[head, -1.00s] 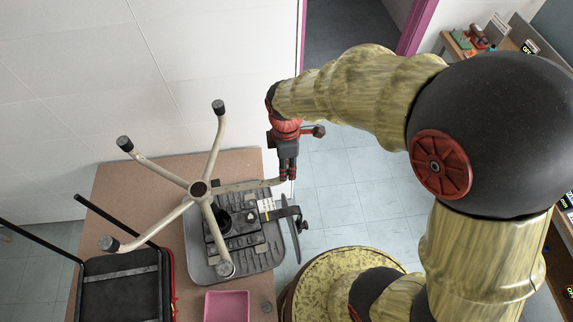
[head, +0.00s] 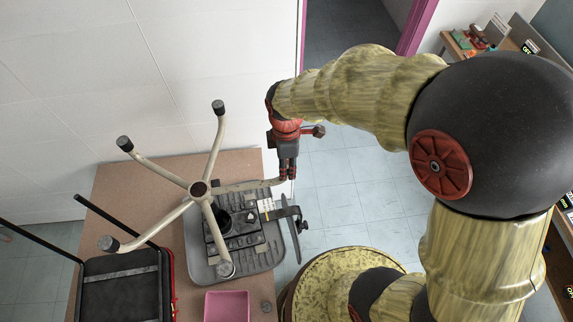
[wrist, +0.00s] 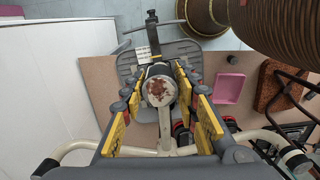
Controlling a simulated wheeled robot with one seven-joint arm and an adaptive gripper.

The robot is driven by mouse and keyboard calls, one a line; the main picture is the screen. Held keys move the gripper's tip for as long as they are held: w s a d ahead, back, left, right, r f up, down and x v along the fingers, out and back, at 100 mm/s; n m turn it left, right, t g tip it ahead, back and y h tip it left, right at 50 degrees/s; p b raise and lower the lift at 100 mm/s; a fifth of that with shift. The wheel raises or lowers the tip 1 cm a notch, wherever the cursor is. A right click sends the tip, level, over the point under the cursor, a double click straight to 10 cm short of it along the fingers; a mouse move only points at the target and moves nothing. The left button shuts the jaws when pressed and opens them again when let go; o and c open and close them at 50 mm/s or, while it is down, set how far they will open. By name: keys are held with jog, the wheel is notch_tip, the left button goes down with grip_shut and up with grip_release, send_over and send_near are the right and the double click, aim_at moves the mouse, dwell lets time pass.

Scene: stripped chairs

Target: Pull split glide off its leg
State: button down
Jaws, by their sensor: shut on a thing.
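The upturned chair has a beige five-legged base, its hub (head: 199,189) above a grey seat (head: 270,258) lying on the table. Its other leg ends carry dark or grey glides, such as the far one (head: 218,107) and the left one (head: 124,143). My gripper (head: 288,177) points down over the end of the right-hand leg (head: 245,186). In the wrist view the split glide (wrist: 158,91), round and pale with a reddish-brown patch, sits between the yellow-padded fingers of my gripper (wrist: 160,100), which are shut on it. The leg runs from it. Any split is too small to tell.
The brown table (head: 150,175) also bears a pink tray (head: 227,306) and a small grey disc (head: 266,307) near the front. A black chair (head: 122,285) stands at the lower left. A white wall rises behind; floor lies open to the right.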

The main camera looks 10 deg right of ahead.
jog(key=shift+r+p, duration=0.35)
jog(key=shift+r, duration=0.25)
dwell(0.4)
jog(key=c, duration=1.9)
grip_release()
grip_shut()
jog(key=shift+r+p, duration=0.35)
jog(key=shift+r, duration=0.25)
grip_release()
grip_shut()
